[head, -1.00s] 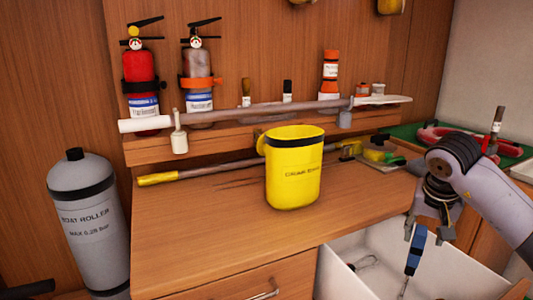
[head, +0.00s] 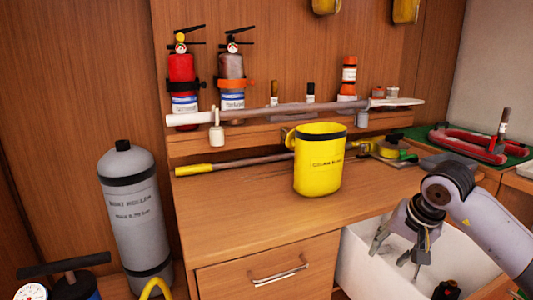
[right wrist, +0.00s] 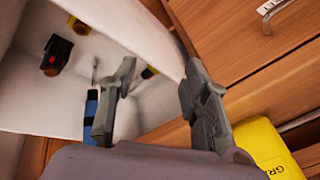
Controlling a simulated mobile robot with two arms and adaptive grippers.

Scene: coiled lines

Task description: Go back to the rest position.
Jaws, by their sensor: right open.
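My right gripper (head: 398,256) is open and empty at the lower right of the head view, over a white open container (head: 358,268). In the right wrist view, its two fingers (right wrist: 158,65) are spread apart with nothing between them. A tool with a blue handle (right wrist: 90,112) and a thin shaft is inside the container, left of the fingers and partly hidden by my gripper. I cannot make it out in the head view. My left gripper is not in view.
A yellow mug-like bucket (head: 318,172) stands on the wooden counter (head: 235,215), left of my right arm. A grey cylinder (head: 135,215) stands at the left. Red coiled line (head: 470,145) lies on a green mat at the right. Dark and yellow items (right wrist: 57,52) are in the container.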

